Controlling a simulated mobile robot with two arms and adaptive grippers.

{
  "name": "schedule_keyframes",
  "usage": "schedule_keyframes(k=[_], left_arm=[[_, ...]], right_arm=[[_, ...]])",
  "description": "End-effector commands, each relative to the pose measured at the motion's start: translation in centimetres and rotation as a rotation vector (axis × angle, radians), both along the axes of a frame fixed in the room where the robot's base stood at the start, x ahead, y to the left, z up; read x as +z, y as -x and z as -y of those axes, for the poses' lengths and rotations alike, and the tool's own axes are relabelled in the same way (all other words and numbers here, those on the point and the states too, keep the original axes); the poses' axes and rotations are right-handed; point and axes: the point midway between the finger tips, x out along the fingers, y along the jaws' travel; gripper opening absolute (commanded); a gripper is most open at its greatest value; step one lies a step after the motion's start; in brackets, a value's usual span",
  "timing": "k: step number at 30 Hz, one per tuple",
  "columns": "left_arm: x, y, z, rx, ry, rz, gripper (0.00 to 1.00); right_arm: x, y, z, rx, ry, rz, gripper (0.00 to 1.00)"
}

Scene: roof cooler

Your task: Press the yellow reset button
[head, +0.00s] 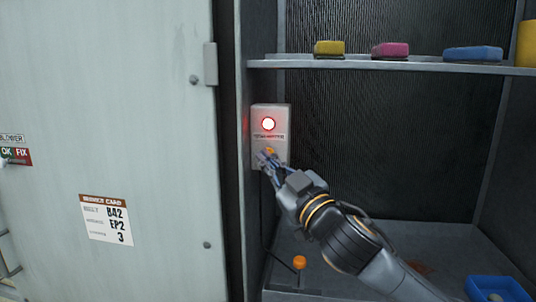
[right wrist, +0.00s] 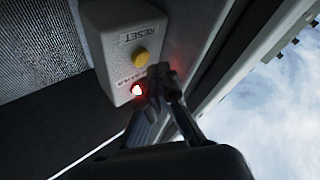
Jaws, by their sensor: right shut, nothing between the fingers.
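The yellow reset button (head: 270,150) is on a pale control box (head: 283,112) on the left inner wall of the cabinet, below a glowing red light (head: 268,123). My right gripper (head: 265,157) is shut and empty, its fingertips in front of the box and partly over the button. In the right wrist view the yellow button (right wrist: 140,57) shows whole beside the upside-down word RESET. The fingertips (right wrist: 162,71) are just beside it there; I cannot tell if they touch the box. The red light (right wrist: 137,89) is lit. My left gripper is not in view.
A shelf (head: 390,65) above holds yellow, pink and blue blocks. An orange-knobbed lever (head: 299,262) stands below the box, and a blue bin (head: 497,289) is at lower right. A pale door panel (head: 110,130) with a card (head: 106,219) fills the left.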

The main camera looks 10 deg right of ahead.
Motion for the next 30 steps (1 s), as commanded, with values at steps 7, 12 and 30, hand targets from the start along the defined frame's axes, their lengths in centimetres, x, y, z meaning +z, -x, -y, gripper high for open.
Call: schedule_keyframes(k=[7, 12, 30], left_arm=[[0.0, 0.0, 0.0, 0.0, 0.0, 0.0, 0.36], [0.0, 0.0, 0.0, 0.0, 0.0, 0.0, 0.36], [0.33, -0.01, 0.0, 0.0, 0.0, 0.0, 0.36]], right_arm=[[0.0, 0.0, -0.01, 0.0, 0.0, 0.0, 0.0], [0.01, 0.0, 0.0, 0.0, 0.0, 0.0, 0.0], [0.02, -0.81, 0.23, 0.0, 0.0, 0.0, 0.0]])
